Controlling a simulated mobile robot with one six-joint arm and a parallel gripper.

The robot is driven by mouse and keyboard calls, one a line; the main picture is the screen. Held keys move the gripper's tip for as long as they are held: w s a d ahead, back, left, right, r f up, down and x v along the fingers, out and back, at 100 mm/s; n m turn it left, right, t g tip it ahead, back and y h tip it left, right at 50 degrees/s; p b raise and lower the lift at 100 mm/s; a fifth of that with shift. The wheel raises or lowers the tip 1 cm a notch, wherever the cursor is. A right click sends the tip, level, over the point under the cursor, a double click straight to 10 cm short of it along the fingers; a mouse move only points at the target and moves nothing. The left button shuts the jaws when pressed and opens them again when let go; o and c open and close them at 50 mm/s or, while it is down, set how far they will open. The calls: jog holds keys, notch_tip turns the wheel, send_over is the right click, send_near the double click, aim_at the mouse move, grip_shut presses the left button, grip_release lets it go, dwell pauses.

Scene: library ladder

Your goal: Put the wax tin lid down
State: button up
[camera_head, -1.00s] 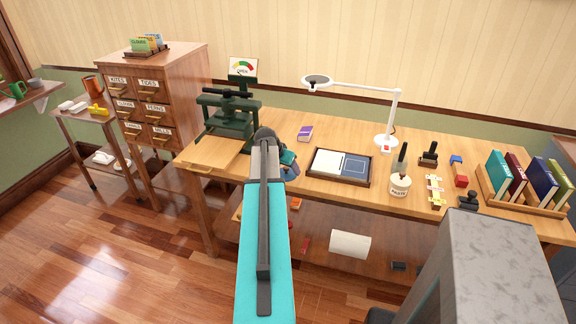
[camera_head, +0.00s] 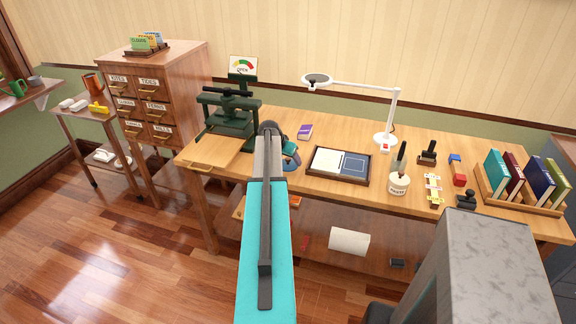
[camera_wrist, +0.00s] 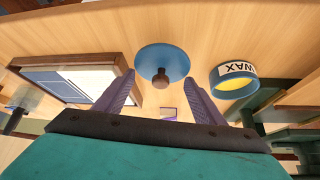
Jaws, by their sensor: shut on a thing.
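The wax tin lid (camera_wrist: 150,55) is a round blue disc with a dark brown knob, in the wrist view. My gripper (camera_wrist: 160,79) is shut on the lid, with its purple fingers on either side of the knob. The lid is over the pale wooden bench top; I cannot tell whether it touches the wood. The wax tin (camera_wrist: 235,88) stands open beside the lid, a blue ring labelled WAX with yellow wax inside.
A framed tray with an open book (camera_head: 338,166) lies right of my gripper. A dark green press (camera_head: 230,112) stands on the left of the bench (camera_head: 290,124). A purple book (camera_head: 305,131) lies behind. A white lamp (camera_head: 385,140) and paste pot (camera_head: 398,184) stand farther right.

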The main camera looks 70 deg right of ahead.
aim_at(287, 164)
jog(key=shift+f+p, duration=0.8)
jog(key=shift+f, duration=0.95)
jog(key=o, duration=1.1)
jog(key=shift+a+r, duration=0.1)
jog(key=shift+b+v, duration=1.45)
jog(key=shift+v, duration=4.5)
